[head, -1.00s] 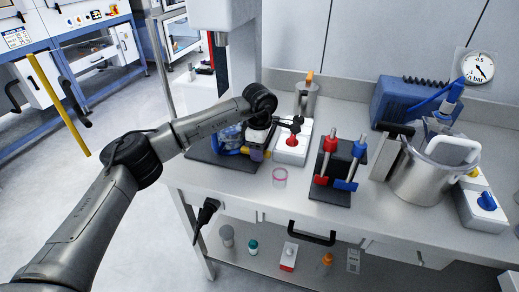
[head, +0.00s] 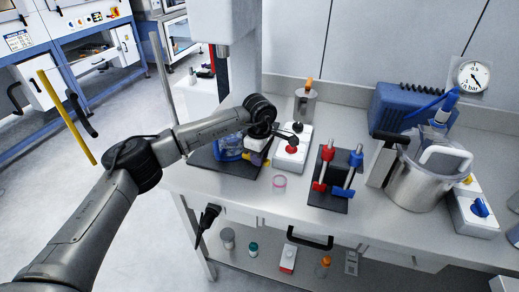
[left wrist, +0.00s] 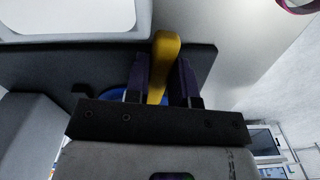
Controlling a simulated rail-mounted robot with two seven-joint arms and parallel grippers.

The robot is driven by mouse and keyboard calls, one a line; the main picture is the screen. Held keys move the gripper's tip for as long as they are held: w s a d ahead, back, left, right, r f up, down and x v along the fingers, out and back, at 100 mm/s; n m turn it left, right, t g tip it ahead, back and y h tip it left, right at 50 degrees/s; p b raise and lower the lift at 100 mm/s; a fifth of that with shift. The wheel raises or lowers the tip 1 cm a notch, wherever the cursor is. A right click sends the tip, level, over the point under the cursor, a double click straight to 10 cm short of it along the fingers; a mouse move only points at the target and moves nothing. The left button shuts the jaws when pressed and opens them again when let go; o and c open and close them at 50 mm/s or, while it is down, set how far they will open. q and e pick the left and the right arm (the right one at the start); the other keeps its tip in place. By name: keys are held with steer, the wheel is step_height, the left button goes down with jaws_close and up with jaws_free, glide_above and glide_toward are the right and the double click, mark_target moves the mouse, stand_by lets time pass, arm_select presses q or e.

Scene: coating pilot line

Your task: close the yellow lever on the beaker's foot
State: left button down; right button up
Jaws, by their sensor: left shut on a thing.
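The yellow lever (left wrist: 164,60) stands between the two dark purple fingers of my left gripper (left wrist: 160,82) in the left wrist view. The fingers are shut on it. In the head view my left gripper (head: 257,156) is low over the dark base plate (head: 213,164) at the bench's left end, beside the beaker (head: 230,146) with blue parts. My arm and wrist hide part of the beaker. A bit of its blue foot (left wrist: 118,97) shows behind the gripper in the left wrist view. My right gripper is not in view.
Right of my gripper are a white box with a red button (head: 291,150) and a small pink-rimmed dish (head: 279,184). Farther right stand red and blue handles on a dark plate (head: 327,203) and a steel pot (head: 410,185). The bench front between is mostly clear.

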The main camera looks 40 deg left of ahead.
arm_select(q)
steer(key=shift+s+r+m+p, duration=0.15)
steer(key=shift+r+m+p, duration=0.1)
steer(key=shift+m+p, duration=0.7)
steer(key=shift+f+m, duration=0.25)
steer(key=shift+m, duration=0.5)
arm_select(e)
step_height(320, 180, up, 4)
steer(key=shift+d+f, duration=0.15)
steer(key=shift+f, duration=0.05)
arm_select(q)
steer(key=c, duration=1)
jaws_free()
steer(key=shift+o, duration=0.2)
step_height(320, 180, up, 14)
steer(key=p, duration=0.3)
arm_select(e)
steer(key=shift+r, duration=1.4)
